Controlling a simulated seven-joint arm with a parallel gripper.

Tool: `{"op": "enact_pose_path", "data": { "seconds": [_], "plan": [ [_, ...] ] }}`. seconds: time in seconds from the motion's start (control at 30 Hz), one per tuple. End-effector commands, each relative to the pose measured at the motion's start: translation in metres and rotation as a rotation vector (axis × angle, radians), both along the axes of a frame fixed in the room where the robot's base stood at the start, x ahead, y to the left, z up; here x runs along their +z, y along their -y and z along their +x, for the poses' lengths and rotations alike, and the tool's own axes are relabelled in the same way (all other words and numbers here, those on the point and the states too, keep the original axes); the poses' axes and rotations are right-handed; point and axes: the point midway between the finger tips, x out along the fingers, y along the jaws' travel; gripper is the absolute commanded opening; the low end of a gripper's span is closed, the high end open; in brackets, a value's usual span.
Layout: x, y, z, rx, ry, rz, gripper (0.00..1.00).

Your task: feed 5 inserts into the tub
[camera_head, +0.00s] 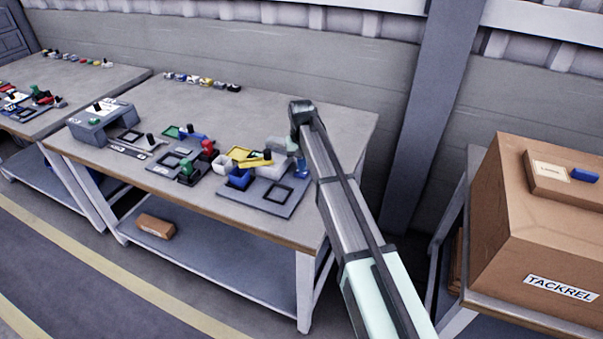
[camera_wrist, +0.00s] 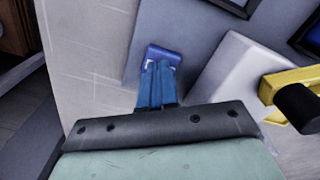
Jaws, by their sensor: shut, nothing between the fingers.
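My gripper (camera_head: 302,169) is low over the right part of the middle workbench, partly hidden by my arm in the head view. In the wrist view its blue fingers (camera_wrist: 159,72) are together with nothing held, pointing at a grey board beside a pale grey block. A blue open-topped box (camera_head: 239,179), perhaps the tub, is left of my gripper on the grey board (camera_head: 290,202). A yellow tool with a black end (camera_head: 255,161) lies across pale grey parts; it also shows at the right of the wrist view (camera_wrist: 293,87). I cannot make out which pieces are the inserts.
A grey stand (camera_head: 98,125) and boards with green, red and blue parts are left on the bench (camera_head: 290,105). Several small coloured pieces line its back edge. A large cardboard box (camera_head: 545,235) stands at right. The bench's back right is clear.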

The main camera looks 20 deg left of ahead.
Motion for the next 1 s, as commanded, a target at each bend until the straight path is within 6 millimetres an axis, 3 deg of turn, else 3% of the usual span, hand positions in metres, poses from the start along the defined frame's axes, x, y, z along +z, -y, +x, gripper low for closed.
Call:
{"op": "enact_pose_path", "data": {
  "seconds": [1.0],
  "plan": [
    [0.059, 0.000, 0.000, 0.000, 0.000, 0.000, 0.00]
  ]
}}
